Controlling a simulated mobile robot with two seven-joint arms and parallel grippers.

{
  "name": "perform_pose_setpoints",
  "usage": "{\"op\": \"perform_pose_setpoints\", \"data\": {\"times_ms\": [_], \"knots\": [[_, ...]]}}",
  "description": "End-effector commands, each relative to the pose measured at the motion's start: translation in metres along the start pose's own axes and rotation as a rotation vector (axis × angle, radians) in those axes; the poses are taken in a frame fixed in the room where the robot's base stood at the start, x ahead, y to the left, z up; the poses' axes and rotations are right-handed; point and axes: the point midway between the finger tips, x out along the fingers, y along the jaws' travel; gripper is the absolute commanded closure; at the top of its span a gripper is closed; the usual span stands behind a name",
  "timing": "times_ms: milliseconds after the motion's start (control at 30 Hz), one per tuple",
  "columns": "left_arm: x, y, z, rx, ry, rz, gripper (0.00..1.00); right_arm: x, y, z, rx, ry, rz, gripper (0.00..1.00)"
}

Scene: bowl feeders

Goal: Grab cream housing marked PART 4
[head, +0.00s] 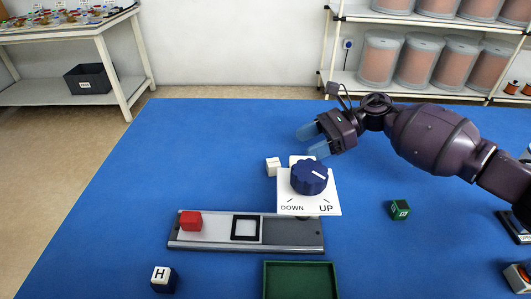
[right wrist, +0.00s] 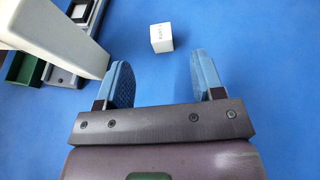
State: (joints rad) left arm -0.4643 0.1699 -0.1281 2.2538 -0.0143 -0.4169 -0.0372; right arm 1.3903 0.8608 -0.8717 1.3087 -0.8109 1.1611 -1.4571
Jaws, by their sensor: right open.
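The cream housing (head: 273,166) is a small pale cube standing on the blue table, just left of the knob box. It also shows in the right wrist view (right wrist: 161,38), with small dark lettering on a side that is too small to read surely. My right gripper (head: 313,141) is open and empty, behind and to the right of the housing in the head view. In the right wrist view its fingertips (right wrist: 160,75) point towards the housing, which lies beyond them, apart from both. My left gripper is not in view.
A white box with a blue knob (head: 309,178) stands close to the housing; its pale side (right wrist: 50,40) is near one finger in the wrist view. A slide rail (head: 200,235) with a red block (head: 190,221), a green tray (head: 300,280) and a green cube (head: 399,210) lie nearer.

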Motion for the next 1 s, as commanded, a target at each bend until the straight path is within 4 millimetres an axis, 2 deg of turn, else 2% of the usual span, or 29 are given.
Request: {"op": "perform_pose_setpoints", "data": {"times_ms": [133, 400, 667, 900, 1000], "knots": [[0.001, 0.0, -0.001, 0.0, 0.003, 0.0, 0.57, 0.011, 0.0, 0.0, 0.0, 0.0, 0.002, 0.38], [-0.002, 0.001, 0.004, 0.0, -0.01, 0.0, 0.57, 0.048, 0.0, -0.001, 0.001, 0.0, 0.002, 0.38], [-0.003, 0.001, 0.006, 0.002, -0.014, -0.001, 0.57, 0.064, 0.001, -0.002, 0.0, 0.0, 0.003, 0.38], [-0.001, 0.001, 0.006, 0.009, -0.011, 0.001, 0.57, 0.097, 0.002, -0.005, 0.0, -0.001, 0.003, 0.38], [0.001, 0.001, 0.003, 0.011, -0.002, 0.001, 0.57, 0.105, 0.002, -0.005, 0.0, 0.0, 0.002, 0.38]]}}
